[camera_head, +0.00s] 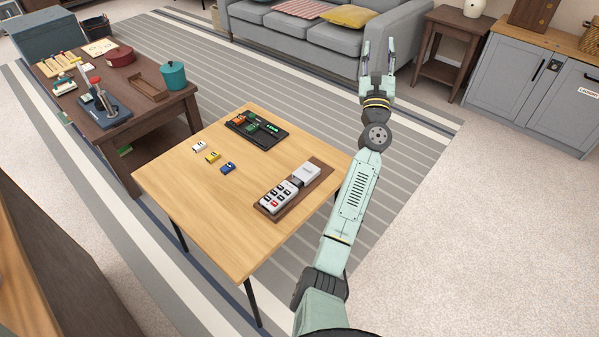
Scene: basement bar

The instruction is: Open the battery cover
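A light grey device with several dark buttons and one red button (275,200) lies on a brown wooden board (318,183) on the light wood table (200,222). At its upper right end is a paler, raised plate (305,174) that looks like the battery cover. Whether the cover is shut or ajar is too small to tell. My gripper (378,46) points up and away, beyond the table's far right side, well apart from the device. Its two fingers are spread with nothing between them.
Small white (199,147), yellow (213,158) and blue (228,168) battery-like blocks lie left of the device. A black tray (258,131) with several coloured pieces sits at the back. A dark wood table (150,128) stands left. The table's front is clear.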

